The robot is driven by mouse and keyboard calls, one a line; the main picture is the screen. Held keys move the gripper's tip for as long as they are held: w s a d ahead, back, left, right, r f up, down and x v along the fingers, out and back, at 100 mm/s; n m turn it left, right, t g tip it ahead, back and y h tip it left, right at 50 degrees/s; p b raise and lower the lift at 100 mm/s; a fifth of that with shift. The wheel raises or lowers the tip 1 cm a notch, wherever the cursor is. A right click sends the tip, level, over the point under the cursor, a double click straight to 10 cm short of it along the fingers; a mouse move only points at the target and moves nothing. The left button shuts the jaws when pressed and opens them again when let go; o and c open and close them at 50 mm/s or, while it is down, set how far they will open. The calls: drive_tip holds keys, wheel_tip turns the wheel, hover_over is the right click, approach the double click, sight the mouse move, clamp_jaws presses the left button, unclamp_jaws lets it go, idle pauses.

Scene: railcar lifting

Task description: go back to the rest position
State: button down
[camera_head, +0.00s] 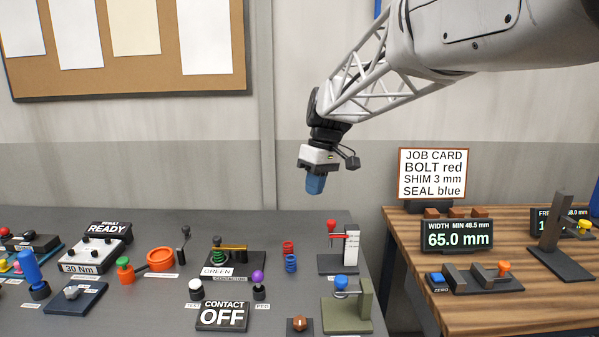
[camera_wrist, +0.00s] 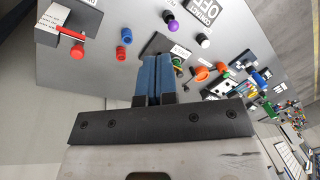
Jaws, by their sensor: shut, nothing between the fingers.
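My gripper (camera_head: 316,184) hangs in the air above the back edge of the grey bench, pointing down, with blue fingers. In the wrist view the two blue fingers (camera_wrist: 154,75) lie side by side and are shut with nothing between them. Nothing on the bench touches my gripper.
The grey bench (camera_head: 150,310) below carries several devices, including a "CONTACT OFF" display (camera_head: 222,316), a red-knobbed lever stand (camera_head: 338,250) and an olive stand with a blue knob (camera_head: 350,305). A wooden table (camera_head: 440,315) with gauges and a job card (camera_head: 433,174) stands right, across a gap.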

drive_tip(key=s+d+f+m+t, duration=0.1)
drive_tip(key=s+d+f+m, duration=0.2)
drive_tip(key=s, duration=0.9)
drive_tip(key=s+d+f+m+t+h, duration=0.1)
drive_tip(key=s+d+f+m, duration=0.2)
drive_tip(key=s+d, duration=0.4)
drive_tip(key=s+d+f+m+t+h, duration=0.1)
drive_tip(key=s+d+f+m, duration=0.2)
drive_tip(key=s, duration=1.4)
wheel_tip(320, 180, down, 2)
drive_tip(key=shift+d+f+m+t, duration=0.2)
drive_tip(key=shift+d+m+t, duration=0.15)
drive_tip(key=shift+d, duration=0.6)
